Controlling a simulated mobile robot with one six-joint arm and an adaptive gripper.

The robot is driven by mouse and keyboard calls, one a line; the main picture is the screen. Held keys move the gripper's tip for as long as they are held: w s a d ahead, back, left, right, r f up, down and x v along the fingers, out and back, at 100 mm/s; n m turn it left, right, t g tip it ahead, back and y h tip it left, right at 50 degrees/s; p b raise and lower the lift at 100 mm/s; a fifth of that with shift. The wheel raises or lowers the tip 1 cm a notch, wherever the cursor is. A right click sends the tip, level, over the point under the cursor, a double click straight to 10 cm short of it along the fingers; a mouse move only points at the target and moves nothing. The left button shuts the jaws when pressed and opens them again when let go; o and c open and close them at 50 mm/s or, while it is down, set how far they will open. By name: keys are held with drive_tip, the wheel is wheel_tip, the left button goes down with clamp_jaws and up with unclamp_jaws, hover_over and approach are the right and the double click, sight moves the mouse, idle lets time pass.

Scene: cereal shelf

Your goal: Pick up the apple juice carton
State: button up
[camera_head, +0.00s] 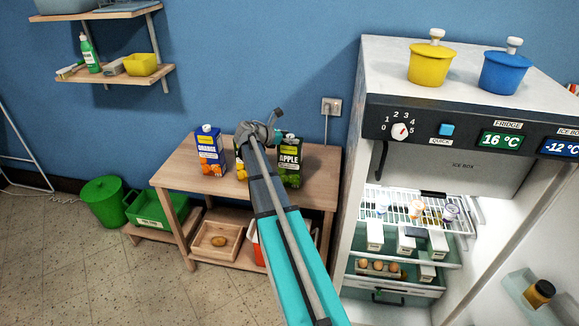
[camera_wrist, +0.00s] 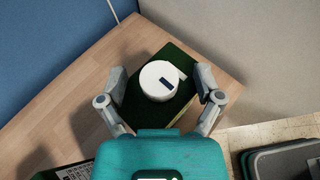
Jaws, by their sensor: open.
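The apple juice carton (camera_head: 290,167) is dark with a green panel and the word APPLE. It stands upright on the wooden table, partly covered by my arm in the head view. In the wrist view a dark green carton (camera_wrist: 180,108) with a white round cap lies centred below my gripper (camera_wrist: 161,82); it looks like the apple carton. My gripper's fingers are open, one on each side of the carton's top. I cannot tell whether they touch it. In the head view my gripper (camera_head: 271,127) is above the table, its fingertips not clear.
A blue orange juice carton (camera_head: 210,152) stands left on the table (camera_head: 175,172); a yellow carton (camera_head: 240,168) is mostly behind my arm. Part of another carton (camera_wrist: 68,172) shows low left in the wrist view. An open fridge (camera_head: 349,215) stands to the right.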

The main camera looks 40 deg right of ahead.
drive_tip(key=shift+c, duration=0.2)
idle(0.4)
clamp_jaws()
